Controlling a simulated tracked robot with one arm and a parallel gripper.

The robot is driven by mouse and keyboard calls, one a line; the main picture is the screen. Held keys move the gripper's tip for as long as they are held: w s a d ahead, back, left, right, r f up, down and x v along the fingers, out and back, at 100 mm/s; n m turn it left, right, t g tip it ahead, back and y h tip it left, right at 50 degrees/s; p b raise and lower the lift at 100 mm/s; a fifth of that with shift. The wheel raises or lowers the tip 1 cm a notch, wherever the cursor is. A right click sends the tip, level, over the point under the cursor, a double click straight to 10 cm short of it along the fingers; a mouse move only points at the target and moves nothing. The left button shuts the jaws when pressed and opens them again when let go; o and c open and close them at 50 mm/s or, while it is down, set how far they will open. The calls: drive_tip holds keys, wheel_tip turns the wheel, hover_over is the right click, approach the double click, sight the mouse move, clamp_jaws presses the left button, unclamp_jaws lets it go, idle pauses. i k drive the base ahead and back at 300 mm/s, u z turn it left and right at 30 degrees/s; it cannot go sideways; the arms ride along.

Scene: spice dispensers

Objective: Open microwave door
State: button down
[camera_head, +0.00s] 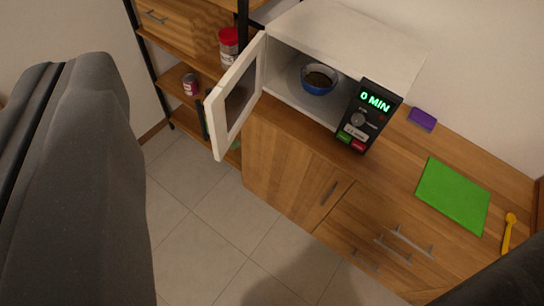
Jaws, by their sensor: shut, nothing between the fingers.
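The white microwave (345,42) stands on the wooden counter at the upper middle. Its door (238,96) is open, swung out to the left, with the dark window showing at a slant. Inside the cavity is a blue bowl (319,80) with dark contents. The black control panel (369,116) is right of the opening and reads "0 MIN" in green, with a knob and green and red buttons below. My gripper's fingers do not show in this view. Large dark grey parts of my own body fill the left side and the lower right corner.
A wooden shelf (176,48) behind the door holds a red-lidded jar (229,46) and a can (190,84). A green board (453,195), purple sponge-like block (422,119) and yellow utensil (508,233) lie on the counter (400,170). The tiled floor (200,210) in front is clear.

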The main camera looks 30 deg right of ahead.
sight(229, 105)
drive_tip(key=k, duration=0.95)
drive_tip(key=u, duration=0.45)
drive_tip(key=i, duration=1.85)
drive_tip(key=z, duration=0.65)
